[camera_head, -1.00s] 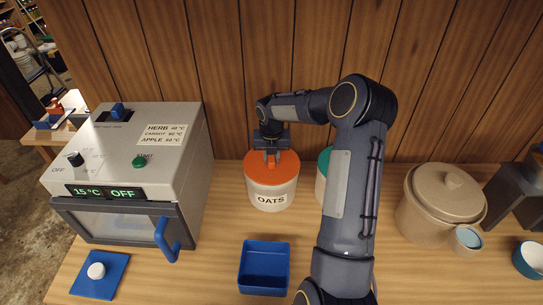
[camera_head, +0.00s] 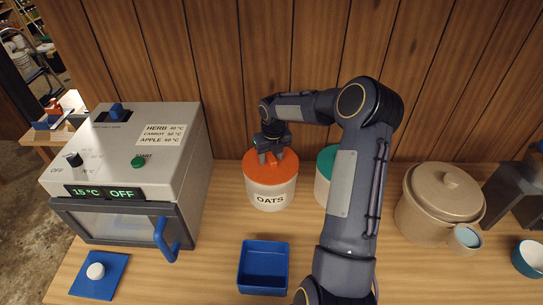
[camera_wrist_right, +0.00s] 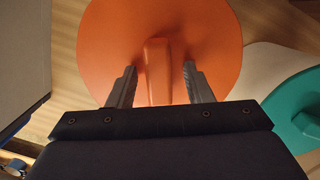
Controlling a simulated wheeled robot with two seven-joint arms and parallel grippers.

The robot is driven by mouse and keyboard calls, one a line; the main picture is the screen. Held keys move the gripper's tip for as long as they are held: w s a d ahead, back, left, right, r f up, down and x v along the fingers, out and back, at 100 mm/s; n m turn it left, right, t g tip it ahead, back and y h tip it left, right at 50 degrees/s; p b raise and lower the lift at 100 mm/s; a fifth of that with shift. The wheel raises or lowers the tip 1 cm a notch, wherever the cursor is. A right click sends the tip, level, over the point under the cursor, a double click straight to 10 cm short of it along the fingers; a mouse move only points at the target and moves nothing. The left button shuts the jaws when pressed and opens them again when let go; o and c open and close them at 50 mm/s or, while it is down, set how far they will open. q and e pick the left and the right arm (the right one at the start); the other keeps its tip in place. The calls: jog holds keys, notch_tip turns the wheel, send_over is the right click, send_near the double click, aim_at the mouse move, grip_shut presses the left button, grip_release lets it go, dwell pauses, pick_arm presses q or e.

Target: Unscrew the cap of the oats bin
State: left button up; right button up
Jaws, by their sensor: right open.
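The oats bin (camera_head: 270,194) is a white tub labelled OATS, standing on the table behind the blue tray. Its orange cap (camera_head: 283,173) is on top and also fills the upper middle of the right wrist view (camera_wrist_right: 205,35). A raised orange grip bar (camera_wrist_right: 158,70) crosses the cap. My right gripper (camera_head: 269,156) is over the cap from above. In the wrist view its two fingers (camera_wrist_right: 159,82) stand open on either side of the bar, with a gap visible on each side. My left gripper is not in view.
A dryer (camera_head: 130,180) with a blue door handle stands left of the bin. A green-capped bin (camera_head: 324,180) stands close on the right, partly behind my arm. A blue tray (camera_head: 264,284) is in front. A beige crock (camera_head: 430,215) stands further right.

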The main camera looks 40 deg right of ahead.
aim_at(271, 159)
jog(key=shift+a, duration=0.1)
dwell(0.4)
jog(key=shift+w+r, duration=0.1)
jog(key=shift+r, duration=0.2)
jog(key=r, duration=0.2)
jog(key=r+b, duration=0.1)
jog(key=r, duration=0.3)
jog(key=shift+s+a+r+b, duration=0.15)
jog(key=shift+s+r+b, duration=0.05)
jog(key=shift+s+b, duration=0.2)
jog(key=shift+s+r, duration=0.1)
jog(key=shift+r, duration=0.25)
jog(key=shift+a+r, duration=0.1)
